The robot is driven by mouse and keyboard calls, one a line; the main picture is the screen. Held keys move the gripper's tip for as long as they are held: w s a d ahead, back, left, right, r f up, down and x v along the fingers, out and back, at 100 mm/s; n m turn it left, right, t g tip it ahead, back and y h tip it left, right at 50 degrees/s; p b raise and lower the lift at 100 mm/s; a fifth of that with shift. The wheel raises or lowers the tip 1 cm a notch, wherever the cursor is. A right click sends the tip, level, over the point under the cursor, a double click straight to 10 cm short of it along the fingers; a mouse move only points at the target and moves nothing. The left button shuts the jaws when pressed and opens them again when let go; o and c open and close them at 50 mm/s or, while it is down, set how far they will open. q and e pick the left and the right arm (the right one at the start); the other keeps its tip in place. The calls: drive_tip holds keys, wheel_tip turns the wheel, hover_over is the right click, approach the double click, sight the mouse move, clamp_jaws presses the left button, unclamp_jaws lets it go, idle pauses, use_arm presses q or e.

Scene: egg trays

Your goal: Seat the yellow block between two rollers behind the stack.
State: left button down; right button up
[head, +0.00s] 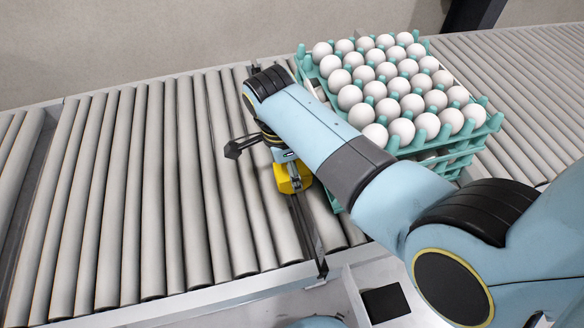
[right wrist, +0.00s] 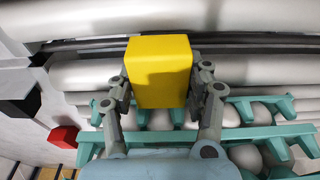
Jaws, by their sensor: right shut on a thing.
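The yellow block (head: 292,179) is at the left side of the egg tray stack (head: 489,127), over the rollers beside a dark strip. My right gripper (right wrist: 160,88) is shut on the yellow block (right wrist: 160,65), one finger on each side. In the head view my own arm hides most of the fingers. The block's lower edge is hard to see, so I cannot tell whether it touches the rollers (head: 185,190). The stack's teal tray edge also shows in the right wrist view (right wrist: 255,132). My left gripper is not in view.
The roller conveyor is clear to the left of the block. The stack holds many white eggs (head: 385,75) on top. A metal side rail (head: 190,300) runs along the near edge. A red block (right wrist: 64,138) and a black object (right wrist: 20,97) show in the right wrist view.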

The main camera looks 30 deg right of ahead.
drive_tip(key=shift+f+b, duration=0.35)
drive_tip(key=shift+f, duration=0.2)
drive_tip(key=o, duration=1.5)
drive_tip(key=shift+c, duration=0.2)
